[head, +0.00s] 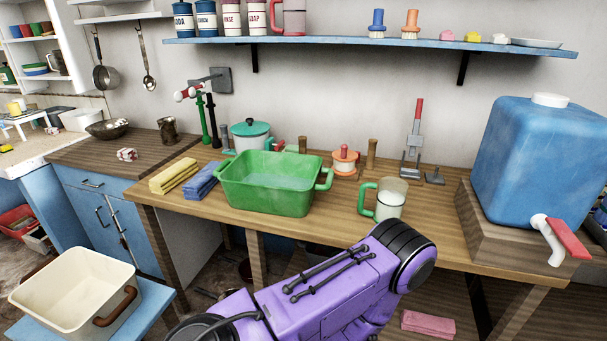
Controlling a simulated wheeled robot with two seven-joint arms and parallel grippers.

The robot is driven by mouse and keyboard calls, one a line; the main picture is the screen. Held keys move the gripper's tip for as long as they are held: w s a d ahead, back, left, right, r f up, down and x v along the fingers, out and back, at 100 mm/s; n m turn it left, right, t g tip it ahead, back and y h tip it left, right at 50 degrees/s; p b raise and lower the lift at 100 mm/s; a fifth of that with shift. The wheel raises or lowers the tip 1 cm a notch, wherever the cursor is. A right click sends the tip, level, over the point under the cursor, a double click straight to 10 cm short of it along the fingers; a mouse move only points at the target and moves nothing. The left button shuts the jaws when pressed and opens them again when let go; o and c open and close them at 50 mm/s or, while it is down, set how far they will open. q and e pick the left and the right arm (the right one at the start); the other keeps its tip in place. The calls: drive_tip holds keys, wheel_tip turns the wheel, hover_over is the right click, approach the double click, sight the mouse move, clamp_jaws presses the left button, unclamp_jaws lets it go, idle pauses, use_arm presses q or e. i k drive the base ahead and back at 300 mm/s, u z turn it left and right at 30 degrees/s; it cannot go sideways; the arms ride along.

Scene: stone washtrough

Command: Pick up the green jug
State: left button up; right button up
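The jug with a green handle (366,201) stands upright on the wooden worktop, right of the green basin. Its body (390,199) looks pale and clear, with something white inside, and its handle points left. A purple arm link of mine crosses the lower middle of the head view, its rounded end just in front of the jug in the picture. Neither of my grippers shows in the head view, so their fingers cannot be seen.
A green basin (262,200) holding water stands left of the jug. An orange-and-white pot (345,162) is behind it. A blue water tank (540,160) with a red-handled tap stands right on a wooden block (520,243). Folded yellow (174,176) and blue (203,181) cloths lie left.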

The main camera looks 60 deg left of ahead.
sight(392, 195)
drive_tip(key=u, duration=1.1)
drive_tip(key=i, duration=0.5)
drive_tip(key=u, duration=0.85)
